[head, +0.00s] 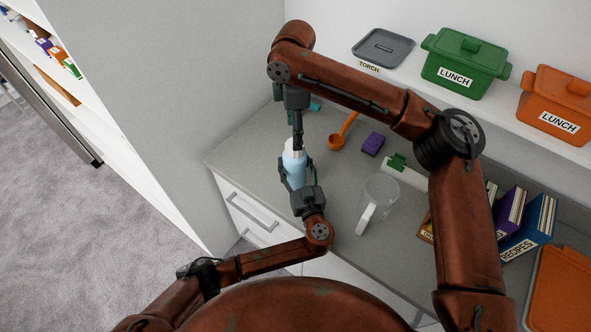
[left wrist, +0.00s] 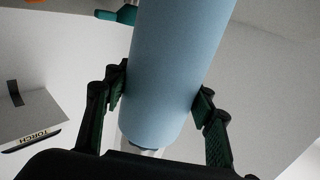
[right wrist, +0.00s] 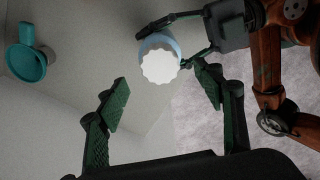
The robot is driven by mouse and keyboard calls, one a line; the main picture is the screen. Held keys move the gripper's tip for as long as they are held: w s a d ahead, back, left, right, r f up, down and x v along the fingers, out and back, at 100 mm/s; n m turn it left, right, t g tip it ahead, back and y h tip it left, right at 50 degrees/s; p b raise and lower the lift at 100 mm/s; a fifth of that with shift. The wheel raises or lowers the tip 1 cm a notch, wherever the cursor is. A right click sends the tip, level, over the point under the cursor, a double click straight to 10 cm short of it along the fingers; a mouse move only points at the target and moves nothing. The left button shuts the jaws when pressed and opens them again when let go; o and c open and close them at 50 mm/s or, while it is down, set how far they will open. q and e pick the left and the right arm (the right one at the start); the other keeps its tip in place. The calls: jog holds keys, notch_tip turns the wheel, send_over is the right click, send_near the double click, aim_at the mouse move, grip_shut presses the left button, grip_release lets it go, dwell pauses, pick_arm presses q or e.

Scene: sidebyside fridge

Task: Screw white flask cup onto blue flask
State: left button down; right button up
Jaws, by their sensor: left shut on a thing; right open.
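The light blue flask (head: 294,171) stands upright between the fingers of my left gripper (head: 297,178), above or at the front edge of the counter. My left gripper is shut on its body; the flask also fills the middle of the left wrist view (left wrist: 175,70). The white flask cup (right wrist: 159,67), with a scalloped edge, shows on top of the flask in the right wrist view. I cannot tell how tightly it sits. My right gripper (head: 297,140) is over the flask from above. Its fingers (right wrist: 164,88) are open, apart and empty, with the cup beyond them.
On the grey counter (head: 328,185) are an orange scoop (head: 336,140), a purple sponge (head: 373,143), a clear jug (head: 378,198) and a teal item (right wrist: 28,60). Books (head: 528,225) stand at the right. Green (head: 465,63) and orange (head: 557,102) lunch boxes sit on the shelf.

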notch_tip(320, 180, up, 6)
jog(key=shift+f, duration=0.15)
pick_arm(q)
jog(key=c, duration=0.8)
grip_release()
jog(key=v, duration=1.2)
